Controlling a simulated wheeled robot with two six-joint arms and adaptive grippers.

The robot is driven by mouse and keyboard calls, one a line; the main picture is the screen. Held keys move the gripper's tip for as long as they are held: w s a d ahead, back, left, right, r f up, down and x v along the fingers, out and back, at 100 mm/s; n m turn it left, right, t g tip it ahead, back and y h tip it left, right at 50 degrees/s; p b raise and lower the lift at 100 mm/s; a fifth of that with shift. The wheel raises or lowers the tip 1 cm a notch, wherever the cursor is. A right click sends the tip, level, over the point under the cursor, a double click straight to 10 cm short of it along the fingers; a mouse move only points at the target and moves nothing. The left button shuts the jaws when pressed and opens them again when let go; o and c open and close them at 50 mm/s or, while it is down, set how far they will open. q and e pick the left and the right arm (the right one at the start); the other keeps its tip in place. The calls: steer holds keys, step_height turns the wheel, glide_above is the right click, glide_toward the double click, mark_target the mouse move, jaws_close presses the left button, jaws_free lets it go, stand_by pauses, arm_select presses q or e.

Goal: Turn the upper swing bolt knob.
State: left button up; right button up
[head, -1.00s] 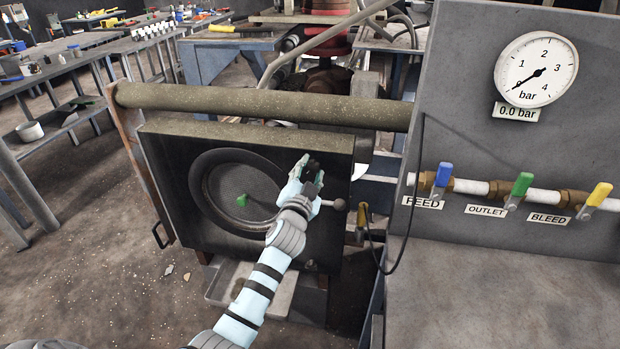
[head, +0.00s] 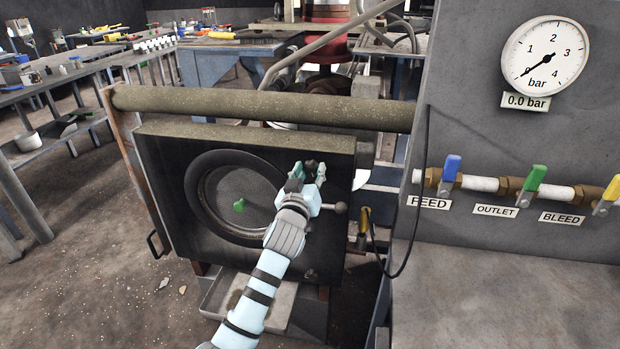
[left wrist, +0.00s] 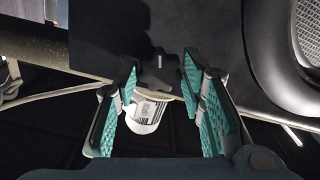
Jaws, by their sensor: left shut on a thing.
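The upper swing bolt knob (head: 311,166) is dark and lobed, at the upper right of the square black door (head: 165,190). In the left wrist view the knob (left wrist: 158,72) sits between the green finger pads, a pale mark on its face. My left gripper (head: 308,172) is shut on it, one finger on each side; the fingers hide part of the knob in the head view. A second, lower knob (head: 309,274) is near the door's bottom right. My right gripper is not in view.
A lever with a ball end (head: 340,208) sticks out right of my gripper. A thick horizontal pipe (head: 250,105) runs above the door. A panel with a gauge (head: 545,62) reading about zero and coloured valves stands right. A tray (head: 225,297) lies below the door.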

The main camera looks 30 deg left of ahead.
arm_select(q)
steer(key=shift+f+n+b, duration=0.1)
steer(key=shift+n+b, duration=0.35)
steer(key=shift+n, duration=0.85)
steer(key=o, duration=1.1)
steer(key=v, duration=1.2)
